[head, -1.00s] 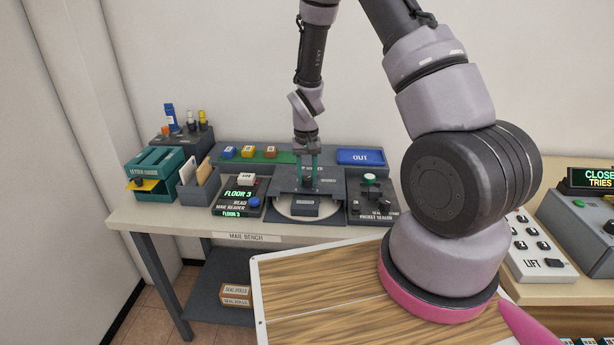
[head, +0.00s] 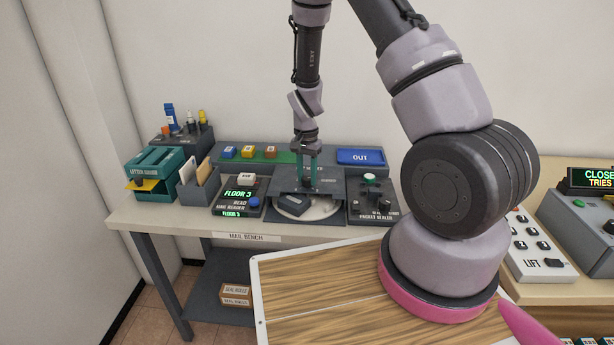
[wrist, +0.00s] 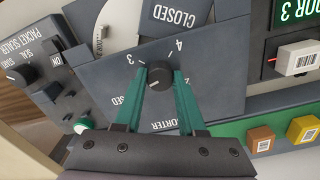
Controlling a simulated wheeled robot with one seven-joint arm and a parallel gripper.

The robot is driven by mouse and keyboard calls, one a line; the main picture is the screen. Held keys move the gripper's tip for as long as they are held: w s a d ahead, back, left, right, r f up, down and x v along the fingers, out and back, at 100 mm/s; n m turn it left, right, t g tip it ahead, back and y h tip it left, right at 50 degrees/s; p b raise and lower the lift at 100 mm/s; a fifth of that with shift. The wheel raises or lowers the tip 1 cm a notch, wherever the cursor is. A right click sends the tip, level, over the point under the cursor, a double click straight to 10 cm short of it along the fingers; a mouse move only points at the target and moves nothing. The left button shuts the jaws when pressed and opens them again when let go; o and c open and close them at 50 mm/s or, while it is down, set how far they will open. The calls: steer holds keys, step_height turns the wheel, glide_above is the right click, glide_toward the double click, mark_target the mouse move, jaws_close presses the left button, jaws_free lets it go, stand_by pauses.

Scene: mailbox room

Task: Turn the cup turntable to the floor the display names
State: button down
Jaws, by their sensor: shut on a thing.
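My gripper (head: 307,178) reaches down onto the grey sorter panel (wrist: 215,65) at the back of the mail bench. In the wrist view its two green fingers (wrist: 160,82) are shut on a round black knob (wrist: 158,75). Around the knob the panel reads 3, 4 and CLOSED; I cannot tell for sure which mark it points at. The pale turntable disc (head: 322,212) shows below the panel, with a dark cover block (head: 293,204) standing askew on it. The block, marked CLOSED, also shows in the wrist view (wrist: 180,16).
A packet sealer (head: 371,200) stands right of the turntable and the mail reader (head: 233,204) left, with a white parcel (head: 247,179). Colored blocks (head: 248,152) and a blue OUT tray (head: 361,157) lie behind.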

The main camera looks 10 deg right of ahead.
mark_target(307, 178)
steer(key=m, duration=0.5)
steer(key=shift+m, duration=0.3)
steer(key=m, duration=0.5)
steer(key=shift+m, duration=0.4)
steer(key=c, duration=0.5)
jaws_free()
step_height(307, 178, up, 11)
steer(key=shift+w+f, duration=0.1)
